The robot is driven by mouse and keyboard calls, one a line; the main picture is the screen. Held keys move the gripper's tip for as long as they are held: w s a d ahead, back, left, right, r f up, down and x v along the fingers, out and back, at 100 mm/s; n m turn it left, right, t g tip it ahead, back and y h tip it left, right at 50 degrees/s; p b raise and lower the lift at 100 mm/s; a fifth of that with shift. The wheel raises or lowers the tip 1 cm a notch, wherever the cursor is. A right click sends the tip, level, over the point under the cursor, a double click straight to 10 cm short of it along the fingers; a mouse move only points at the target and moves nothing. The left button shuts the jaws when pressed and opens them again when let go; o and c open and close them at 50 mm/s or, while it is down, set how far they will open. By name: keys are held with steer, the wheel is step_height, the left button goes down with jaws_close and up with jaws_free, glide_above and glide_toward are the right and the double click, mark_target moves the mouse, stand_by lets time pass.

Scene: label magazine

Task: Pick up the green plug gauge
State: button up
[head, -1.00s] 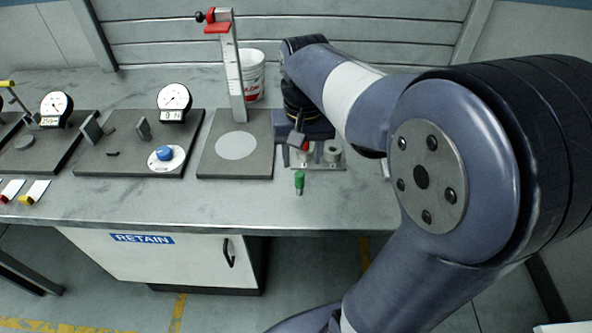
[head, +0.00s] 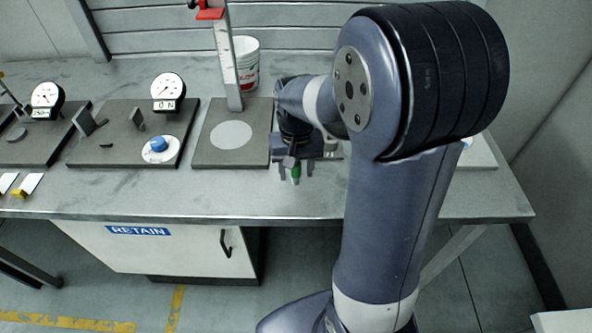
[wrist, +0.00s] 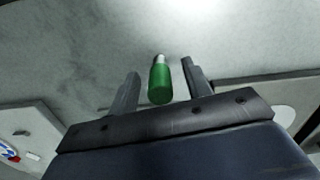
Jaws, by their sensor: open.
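The green plug gauge (head: 295,172) is near the front of the bench, right of the height gauge plate. It has a green handle and a short silvery end. In the wrist view the plug gauge (wrist: 160,82) lies between the two fingers, with a gap on each side. My gripper (head: 291,173) is open around it, and in the wrist view my gripper (wrist: 160,80) points at the bench top. Its fingers do not appear to touch the gauge.
Left of my gripper is a dark plate (head: 203,150) with a pale disc and an upright height gauge (head: 230,65). A white bucket (head: 246,62) stands behind. Dial gauge plates (head: 112,152) stand further left. The bench front (head: 240,204) is clear.

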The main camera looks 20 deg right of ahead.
steer(key=shift+f, duration=0.15)
jaws_close()
stand_by(0.4)
